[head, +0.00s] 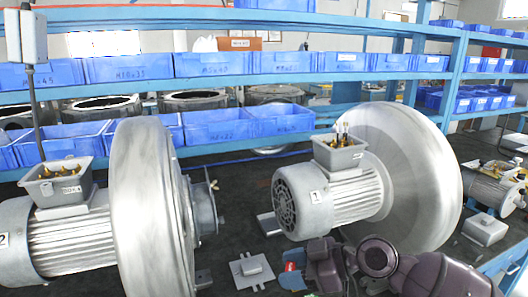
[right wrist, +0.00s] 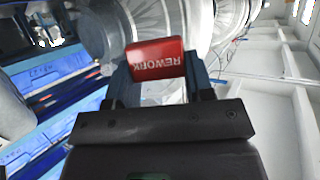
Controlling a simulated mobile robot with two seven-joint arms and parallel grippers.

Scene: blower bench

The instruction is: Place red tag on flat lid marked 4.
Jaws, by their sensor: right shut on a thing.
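The red tag (head: 290,267), lettered REWORK in the right wrist view (right wrist: 155,58), is between the fingertips of my right gripper (head: 291,279). That gripper (right wrist: 157,72) is shut on it at the front of the bench. A flat grey lid (head: 250,271) with a raised block lies on the dark bench just left of the tag, apart from it in the picture. Another flat grey piece (head: 268,224) lies behind, partly hidden by the middle blower. A grey lid (head: 485,229) lies at the right. I cannot read a 4 on any of them. My left gripper is not in view.
A blower marked 2 (head: 150,200) stands at the left and one marked 1 (head: 335,195) in the middle, both with open terminal boxes. A smaller motor (head: 495,187) stands at the right. Blue bins (head: 215,127) line the shelves behind. Bare dark bench lies between the two blowers.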

